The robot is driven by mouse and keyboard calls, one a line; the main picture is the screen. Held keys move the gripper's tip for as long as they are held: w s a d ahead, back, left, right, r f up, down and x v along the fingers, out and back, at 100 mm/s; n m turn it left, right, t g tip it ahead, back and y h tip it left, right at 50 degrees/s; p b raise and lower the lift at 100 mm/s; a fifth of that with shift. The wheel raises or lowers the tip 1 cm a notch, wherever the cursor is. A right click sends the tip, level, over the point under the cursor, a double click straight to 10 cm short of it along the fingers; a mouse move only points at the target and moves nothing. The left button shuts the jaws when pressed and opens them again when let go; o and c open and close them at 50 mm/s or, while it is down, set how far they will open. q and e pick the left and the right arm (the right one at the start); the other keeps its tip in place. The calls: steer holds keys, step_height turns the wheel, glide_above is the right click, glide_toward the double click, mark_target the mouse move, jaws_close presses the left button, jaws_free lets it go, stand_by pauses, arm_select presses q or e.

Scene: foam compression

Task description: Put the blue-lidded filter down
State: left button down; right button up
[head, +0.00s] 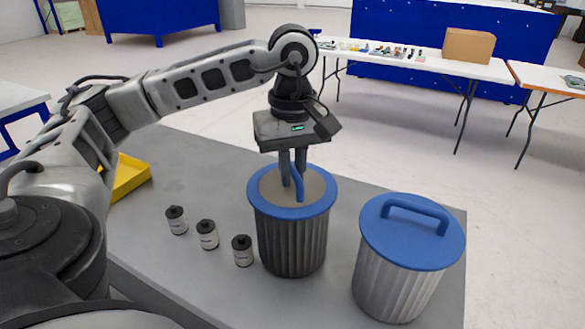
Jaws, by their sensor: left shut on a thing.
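My left gripper (293,178) points straight down in the middle of the head view, shut on the upright blue handle of a dark ribbed filter (292,243). This filter has a blue rim and a grey-brown top, and stands upright. I cannot tell whether its base touches the grey table or is slightly above it. A second filter (392,285) with a full blue lid (413,232) and blue handle stands to its right, light grey and ribbed, apart from my gripper. My right gripper is not in view.
A yellow tray (128,176) lies at the table's left. The grey table (190,175) is clear behind the bottles.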

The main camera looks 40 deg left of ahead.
arm_select(q)
steer(key=shift+f, duration=0.1)
steer(key=c, duration=1.5)
jaws_free()
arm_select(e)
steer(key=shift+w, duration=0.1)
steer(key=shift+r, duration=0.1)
